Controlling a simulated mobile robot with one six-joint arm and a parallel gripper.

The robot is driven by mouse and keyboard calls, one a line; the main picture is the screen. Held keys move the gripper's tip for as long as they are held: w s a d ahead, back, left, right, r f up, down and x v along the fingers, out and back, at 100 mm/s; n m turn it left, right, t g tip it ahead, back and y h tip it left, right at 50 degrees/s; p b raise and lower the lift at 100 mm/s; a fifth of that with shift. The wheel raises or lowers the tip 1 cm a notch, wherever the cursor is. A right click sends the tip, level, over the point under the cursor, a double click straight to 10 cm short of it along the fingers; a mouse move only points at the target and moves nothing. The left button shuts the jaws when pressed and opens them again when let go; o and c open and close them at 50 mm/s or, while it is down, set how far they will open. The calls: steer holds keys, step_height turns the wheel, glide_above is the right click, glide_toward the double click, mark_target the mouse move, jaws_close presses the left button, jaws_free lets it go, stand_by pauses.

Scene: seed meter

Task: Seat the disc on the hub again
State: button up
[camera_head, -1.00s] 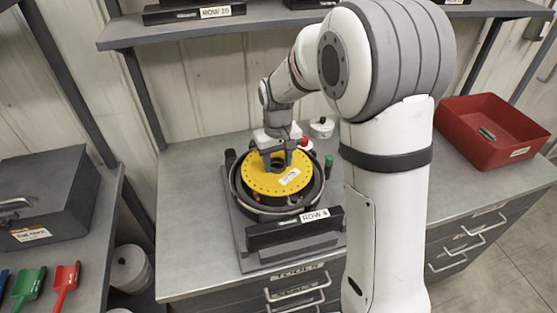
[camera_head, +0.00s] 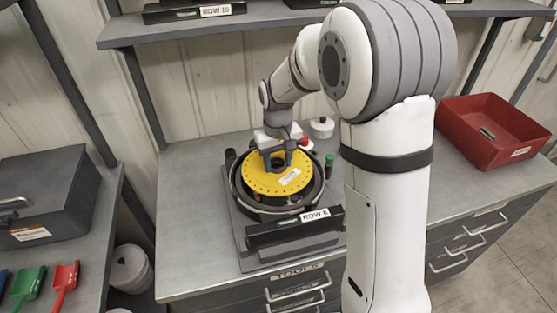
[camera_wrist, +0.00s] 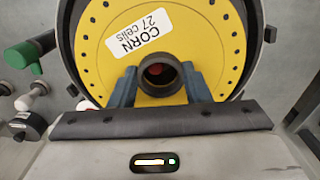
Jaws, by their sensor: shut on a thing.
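The yellow disc (camera_head: 262,182), with small holes round its edge and a white label, lies inside the round black meter housing (camera_head: 283,209) on the bench. In the wrist view the disc (camera_wrist: 195,62) fills the upper middle, and its label reads "CORN 27 Cells". My gripper (camera_head: 277,160) is over the disc's middle. Its two blue-grey fingers are shut on the dark round collar (camera_wrist: 160,73) at the disc's centre. A reddish spot shows inside the collar's bore; the hub itself is mostly hidden. I cannot tell whether the disc is fully down on the hub.
A dark block labelled ROW (camera_head: 295,229) stands in front of the housing. A green-handled part (camera_head: 329,161) stands to its right and a white round knob (camera_head: 321,127) behind. A red bin (camera_head: 492,130) is at the far right; bare bench (camera_head: 195,255) lies left.

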mark_target(278, 173)
steer(key=shift+f+b, duration=1.95)
steer(key=shift+f, duration=0.5)
stand_by(2.7)
stand_by(0.3)
steer(key=o, duration=1.1)
steer(key=shift+c, duration=0.2)
steer(key=c, duration=0.3)
steer(key=shift+c, duration=0.7)
steer(key=shift+c, duration=0.8)
steer(key=shift+o, duration=1.3)
steer(key=shift+r, duration=0.15)
